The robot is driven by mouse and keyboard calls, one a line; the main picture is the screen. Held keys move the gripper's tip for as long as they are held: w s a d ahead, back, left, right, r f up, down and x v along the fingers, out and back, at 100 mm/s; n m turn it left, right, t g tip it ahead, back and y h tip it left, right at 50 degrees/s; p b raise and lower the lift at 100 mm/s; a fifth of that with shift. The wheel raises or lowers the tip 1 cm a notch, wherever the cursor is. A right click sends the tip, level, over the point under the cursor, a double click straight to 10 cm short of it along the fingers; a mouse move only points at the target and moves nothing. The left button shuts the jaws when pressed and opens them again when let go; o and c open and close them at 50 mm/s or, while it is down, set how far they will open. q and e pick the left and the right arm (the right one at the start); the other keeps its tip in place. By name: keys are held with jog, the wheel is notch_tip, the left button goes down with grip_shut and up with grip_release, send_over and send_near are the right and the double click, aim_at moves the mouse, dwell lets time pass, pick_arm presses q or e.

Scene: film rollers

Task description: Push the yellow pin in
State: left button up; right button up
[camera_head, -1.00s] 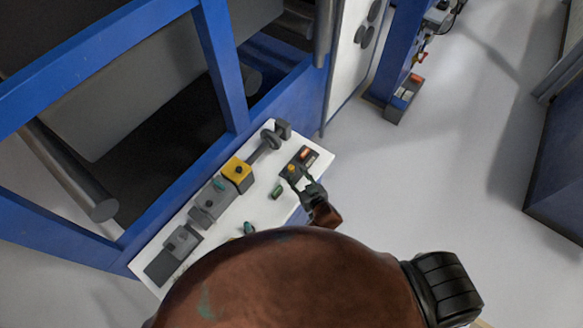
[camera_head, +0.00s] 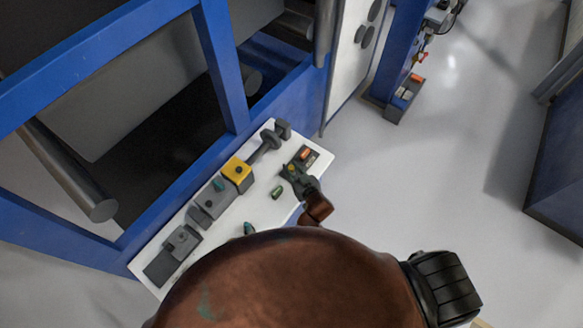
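The yellow pin (camera_head: 292,168) shows as a small yellow spot at a dark block (camera_head: 306,158) with an orange-red mark, at the right end of the white bench. My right gripper (camera_head: 290,173) reaches in from below, its dark fingertips at the yellow pin and partly covering it. Whether they touch the pin, and whether the fingers are open or shut, is too small to tell. How deep the pin sits is hidden. I cannot make out my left gripper.
A yellow box (camera_head: 237,174) with a dark button and several grey blocks (camera_head: 206,201) line the back of the white bench (camera_head: 217,238). A small green piece (camera_head: 277,193) lies left of my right gripper. A blue machine frame (camera_head: 222,70) stands behind. Floor on the right is clear.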

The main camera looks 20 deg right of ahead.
grip_shut()
jog(key=shift+f+b, duration=0.45)
jog(key=shift+f, duration=0.5)
jog(key=o, duration=0.5)
grip_release()
jog(key=shift+r, duration=0.1)
jog(key=shift+o, duration=0.2)
jog(key=shift+s, duration=0.1)
